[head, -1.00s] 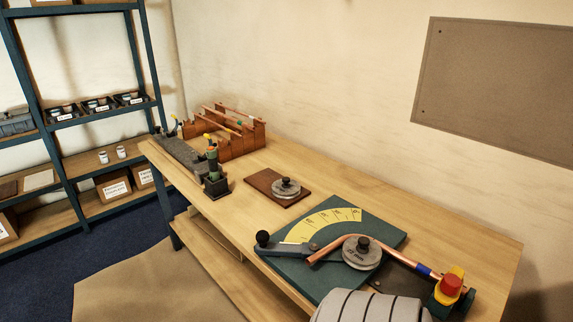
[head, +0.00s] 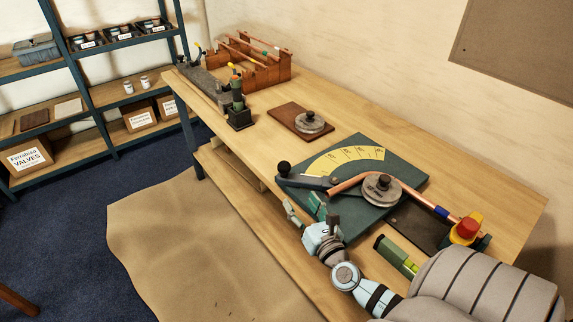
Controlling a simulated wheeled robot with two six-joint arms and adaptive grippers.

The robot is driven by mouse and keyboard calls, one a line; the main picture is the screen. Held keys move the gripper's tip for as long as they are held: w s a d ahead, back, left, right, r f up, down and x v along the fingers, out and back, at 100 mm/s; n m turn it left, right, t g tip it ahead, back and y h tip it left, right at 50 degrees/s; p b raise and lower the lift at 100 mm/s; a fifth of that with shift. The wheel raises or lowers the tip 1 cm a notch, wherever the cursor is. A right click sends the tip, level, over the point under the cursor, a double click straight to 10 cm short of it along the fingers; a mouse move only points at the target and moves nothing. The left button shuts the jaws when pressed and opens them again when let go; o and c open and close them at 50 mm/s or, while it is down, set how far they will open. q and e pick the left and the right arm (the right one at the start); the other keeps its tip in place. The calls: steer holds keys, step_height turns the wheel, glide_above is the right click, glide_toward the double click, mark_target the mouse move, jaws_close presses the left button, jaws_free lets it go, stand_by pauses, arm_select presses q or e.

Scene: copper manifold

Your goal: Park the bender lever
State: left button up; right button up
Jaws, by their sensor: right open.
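The bender (head: 400,165) is a dark green plate on the bench with a yellow angle scale (head: 350,157) and a round grey former (head: 382,190). A copper tube (head: 425,204) runs around the former and is bent there. The bender lever (head: 308,181) is a grey bar pointing left, with a black knob (head: 283,168) at its free end near the scale's left end. My right gripper (head: 304,208) is open and empty, just in front of the lever and below the knob in the picture, apart from the knob. My left gripper is out of view.
A red and yellow button (head: 468,227) stands at the bender's right end. A green tool (head: 396,254) lies at the front edge. A spare former (head: 310,122) rests on a brown board. A wooden rack (head: 262,72) stands at the far end. The bench (head: 345,109) behind is clear.

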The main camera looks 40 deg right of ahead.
mark_target(287, 172)
arm_select(q)
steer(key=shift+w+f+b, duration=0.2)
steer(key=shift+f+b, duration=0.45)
steer(key=shift+b, duration=0.35)
arm_select(e)
steer(key=x, duration=0.9)
steer(key=d+r+x, duration=0.1)
steer(key=x, duration=0.4)
steer(key=shift+w+d, duration=0.1)
steer(key=shift+d, duration=0.1)
steer(key=shift+r, duration=0.1)
jaws_close()
